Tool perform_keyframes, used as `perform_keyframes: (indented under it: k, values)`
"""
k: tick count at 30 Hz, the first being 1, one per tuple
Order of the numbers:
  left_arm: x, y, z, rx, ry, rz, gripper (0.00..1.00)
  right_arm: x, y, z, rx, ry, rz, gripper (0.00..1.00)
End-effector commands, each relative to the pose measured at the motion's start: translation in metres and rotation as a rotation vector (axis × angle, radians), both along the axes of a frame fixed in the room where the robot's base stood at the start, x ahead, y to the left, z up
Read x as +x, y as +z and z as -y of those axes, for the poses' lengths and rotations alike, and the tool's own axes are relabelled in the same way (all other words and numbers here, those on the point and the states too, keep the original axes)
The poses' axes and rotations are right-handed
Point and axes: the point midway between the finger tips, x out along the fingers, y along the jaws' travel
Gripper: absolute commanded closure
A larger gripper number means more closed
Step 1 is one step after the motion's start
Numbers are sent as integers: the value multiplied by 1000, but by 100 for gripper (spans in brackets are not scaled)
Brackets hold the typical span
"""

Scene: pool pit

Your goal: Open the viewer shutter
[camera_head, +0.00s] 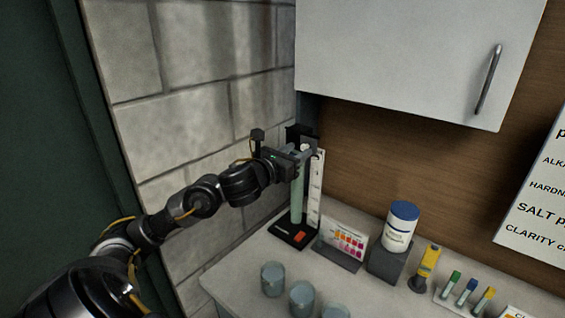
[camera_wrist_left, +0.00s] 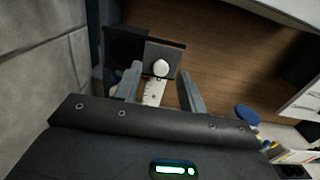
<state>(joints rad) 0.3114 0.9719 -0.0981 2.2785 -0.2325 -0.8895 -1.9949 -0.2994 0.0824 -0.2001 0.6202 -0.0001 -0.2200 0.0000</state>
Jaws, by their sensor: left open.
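The viewer is a tall stand (camera_head: 313,188) with a black base, a white marked scale and a pale green tube (camera_head: 297,200), in the back left corner of the counter. Its dark top part shows in the wrist view as a black panel (camera_wrist_left: 125,46) beside a grey plate with a white round knob (camera_wrist_left: 160,67). I take the plate for the shutter. My left gripper (camera_head: 305,151) is at the top of the stand. Its fingers are open, one to each side of the knob in the wrist view; contact cannot be told. My right gripper is out of view.
A stone block wall (camera_head: 190,120) stands close on the left. A white cabinet (camera_head: 400,55) hangs above the counter. A colour card (camera_head: 344,241), a blue-lidded jar (camera_head: 400,228), a yellow tester (camera_head: 428,264) and several grey cups (camera_head: 302,298) stand nearby.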

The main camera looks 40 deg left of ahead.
Motion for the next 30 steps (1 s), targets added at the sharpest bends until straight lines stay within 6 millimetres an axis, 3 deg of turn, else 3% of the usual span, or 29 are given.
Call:
perform_keyframes:
  k: [9,11,18,30]
  values:
    - [-61,-4,3,9,-4,-4,59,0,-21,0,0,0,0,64]
    - [-62,2,4,-5,-9,-7,59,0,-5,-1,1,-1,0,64]
    - [-75,2,5,-4,-11,-5,59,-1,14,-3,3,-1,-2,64]
    - [-85,0,2,1,-1,-1,59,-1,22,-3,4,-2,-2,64]
